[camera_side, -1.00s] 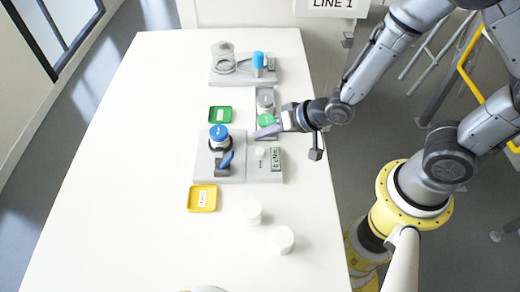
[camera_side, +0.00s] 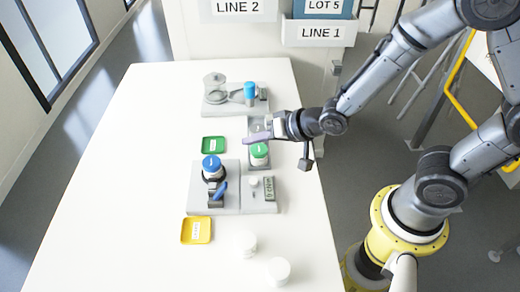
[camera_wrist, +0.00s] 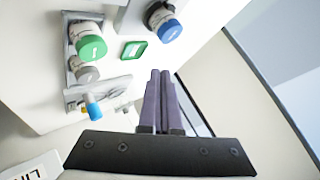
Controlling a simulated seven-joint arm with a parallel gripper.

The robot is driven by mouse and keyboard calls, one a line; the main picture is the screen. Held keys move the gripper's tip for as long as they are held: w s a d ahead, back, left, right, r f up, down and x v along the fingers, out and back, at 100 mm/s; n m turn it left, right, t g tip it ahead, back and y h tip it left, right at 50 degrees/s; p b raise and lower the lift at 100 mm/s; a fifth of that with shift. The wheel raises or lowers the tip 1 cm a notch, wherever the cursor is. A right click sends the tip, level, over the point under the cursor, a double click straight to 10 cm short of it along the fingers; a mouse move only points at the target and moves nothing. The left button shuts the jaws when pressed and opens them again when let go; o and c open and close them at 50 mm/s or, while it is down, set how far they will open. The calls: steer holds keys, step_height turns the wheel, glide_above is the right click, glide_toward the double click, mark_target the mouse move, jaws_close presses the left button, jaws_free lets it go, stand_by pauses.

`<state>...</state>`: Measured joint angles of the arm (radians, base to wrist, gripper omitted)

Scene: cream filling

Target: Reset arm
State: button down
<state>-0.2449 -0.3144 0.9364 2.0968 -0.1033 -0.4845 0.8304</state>
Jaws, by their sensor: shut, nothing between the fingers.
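My gripper (camera_side: 246,140) is shut and empty, held in the air at the right side of the table, just behind the green-capped jar (camera_side: 259,152) in the side view. In the wrist view my gripper's purple fingers (camera_wrist: 159,74) lie together with nothing between them. The green-capped jar (camera_wrist: 91,46) stands in a grey holder beside a grey-capped jar (camera_wrist: 84,70). In the side view my gripper and wrist partly hide that holder. My arm reaches in from the right.
A blue-capped jar (camera_side: 212,166) stands on a grey station. A green tray (camera_side: 213,144) and a yellow tray (camera_side: 196,230) lie at the left. A station with a blue cylinder (camera_side: 250,93) is at the back. White round containers (camera_side: 278,270) stand in front. The table's left side is clear.

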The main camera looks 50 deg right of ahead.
steer(key=d+r+t+h, duration=0.15)
steer(key=d+r, duration=0.25)
steer(key=r, duration=0.7)
steer(key=s+d+r+h, duration=0.1)
steer(key=s+d+r, duration=0.4)
steer(key=s+r, duration=0.25)
steer(key=s+d+f+n+g, duration=0.1)
steer(key=s+f+n+g, duration=0.2)
steer(key=s, duration=1.1)
steer(key=n+g, duration=0.2)
steer(key=shift+d+f+g+h, duration=0.2)
steer(key=shift+d+g+h, duration=0.1)
steer(key=shift+g+h, duration=0.05)
